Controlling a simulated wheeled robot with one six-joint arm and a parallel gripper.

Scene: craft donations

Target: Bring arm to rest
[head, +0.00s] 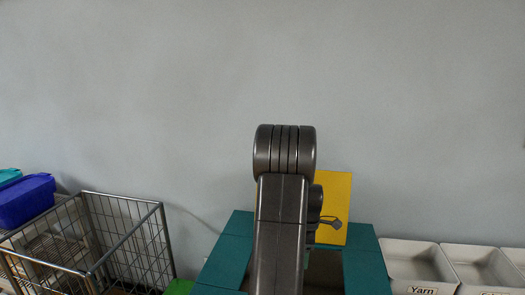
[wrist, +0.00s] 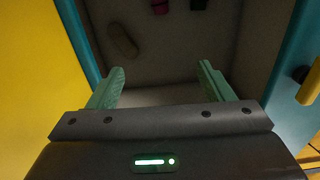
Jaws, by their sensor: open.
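My gripper (wrist: 162,69) shows in the wrist view with its two green fingers wide apart and nothing between them. It points down into a teal-walled box (wrist: 284,65) with a grey floor. A dark item (wrist: 198,4) is cut off at the top edge. In the head view my dark arm (head: 281,225) reaches over the teal box (head: 228,252) and hides much of its opening. The fingers are hidden there.
A yellow panel (head: 335,205) stands upright at the box, behind my arm. A wire basket (head: 120,235) stands left, with a blue lidded bin (head: 27,201) beyond it. White bins (head: 418,262), one labelled Yarn, stand right. The wall above is bare.

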